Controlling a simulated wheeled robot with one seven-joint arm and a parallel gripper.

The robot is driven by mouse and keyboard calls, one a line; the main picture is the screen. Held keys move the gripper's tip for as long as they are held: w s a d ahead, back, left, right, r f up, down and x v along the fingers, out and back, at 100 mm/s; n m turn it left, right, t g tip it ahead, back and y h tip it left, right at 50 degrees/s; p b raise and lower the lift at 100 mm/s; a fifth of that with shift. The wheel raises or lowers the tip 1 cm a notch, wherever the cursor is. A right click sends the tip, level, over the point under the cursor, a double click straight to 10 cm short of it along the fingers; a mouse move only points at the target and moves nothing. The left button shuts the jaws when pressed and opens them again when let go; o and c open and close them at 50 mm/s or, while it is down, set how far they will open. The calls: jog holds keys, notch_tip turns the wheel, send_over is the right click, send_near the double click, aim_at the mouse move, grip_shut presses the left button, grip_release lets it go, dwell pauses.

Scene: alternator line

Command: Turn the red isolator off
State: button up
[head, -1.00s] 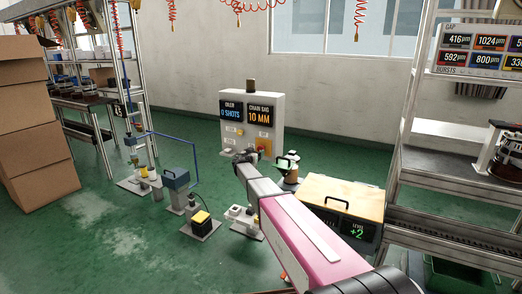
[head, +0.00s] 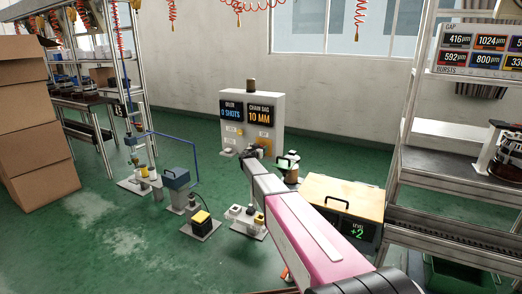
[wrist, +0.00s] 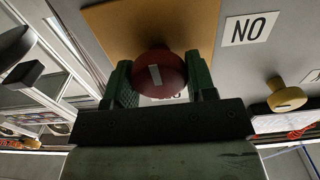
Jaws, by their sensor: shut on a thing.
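The red isolator (wrist: 160,70) is a round red knob with a pale bar mark, on a yellow-orange plate (wrist: 120,25) on the grey panel box. The plate also shows in the head view (head: 264,143), where my arm hides the knob. My gripper (wrist: 160,82) has its green fingers on either side of the knob, shut on it. The bar mark is nearly upright in the wrist view, slightly tilted. An ON label (wrist: 246,28), upside down in the wrist view, sits beside the plate. Another label is partly hidden behind the knob and unreadable.
A yellow knob (wrist: 287,95) sticks out of the panel beside the isolator. The panel box (head: 268,102) has two displays. A wooden-topped box (head: 345,192) and small floor devices (head: 200,222) stand near my arm. Open green floor lies to the left.

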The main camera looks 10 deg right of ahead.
jog(key=shift+n, duration=0.3)
jog(key=n, duration=0.3)
jog(key=shift+a+n, duration=0.1)
jog(key=shift+n, duration=0.2)
jog(key=n, duration=0.4)
jog(key=shift+w+f+n, duration=0.1)
jog(key=shift+n, duration=0.2)
jog(key=n, duration=0.4)
jog(key=shift+a+n, duration=0.1)
jog(key=shift+n, duration=0.2)
jog(key=shift+f+n, duration=0.15)
jog(key=shift+n, duration=2.05)
jog(key=o, duration=0.9)
jog(key=shift+a, duration=0.1)
